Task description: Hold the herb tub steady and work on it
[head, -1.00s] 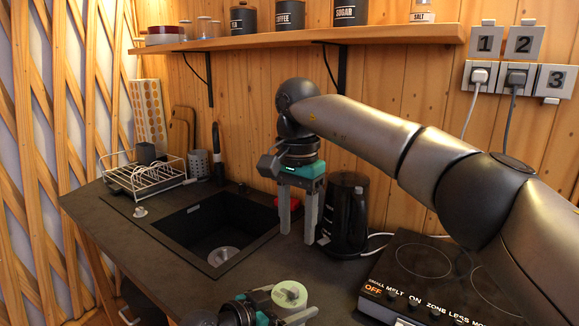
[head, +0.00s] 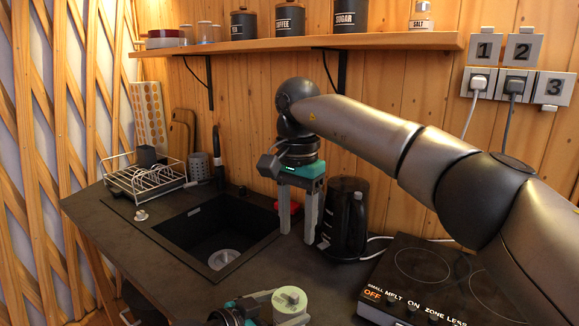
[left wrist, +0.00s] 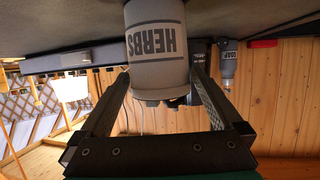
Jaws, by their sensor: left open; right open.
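The herb tub (head: 291,299) stands at the front edge of the head view, with a pale green lid on top. In the left wrist view the picture is upside down, and the tub (left wrist: 156,45) is a grey-white cylinder lettered HERBS. My left gripper (head: 287,309) is open, low on the counter, with its fingers on either side of the tub. I cannot tell whether they touch it. My right gripper (head: 298,232) is open and empty, pointing down between the sink and the kettle, behind the tub.
A hob (head: 411,302) is at right. A shelf (head: 290,43) with canisters runs above. Bare counter lies between sink and tub.

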